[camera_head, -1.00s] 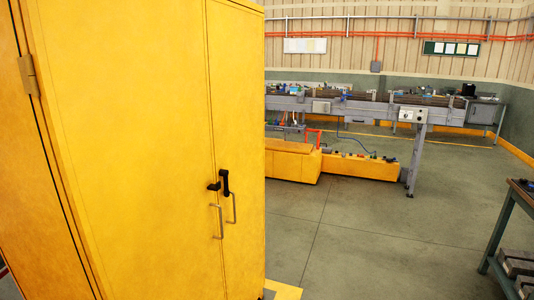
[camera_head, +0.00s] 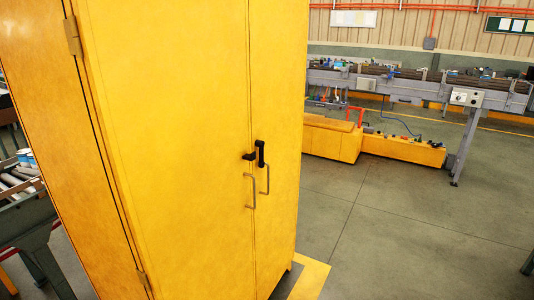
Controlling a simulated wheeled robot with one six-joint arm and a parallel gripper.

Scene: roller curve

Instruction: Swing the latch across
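A tall yellow cabinet (camera_head: 175,150) with two doors fills the left and middle of the view. A black latch (camera_head: 261,153) stands upright on the right door, close to the seam between the doors. A small black catch (camera_head: 248,157) sits on the left door just beside it, at the seam. Below them are two metal bar handles, one on the left door (camera_head: 252,191) and one on the right door (camera_head: 267,179). Both doors look shut. My gripper is not in view.
A roller conveyor (camera_head: 18,188) stands at the left behind the cabinet. A long grey conveyor line (camera_head: 400,88) and low yellow boxes (camera_head: 400,150) are at the back right. The grey floor (camera_head: 400,235) right of the cabinet is open.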

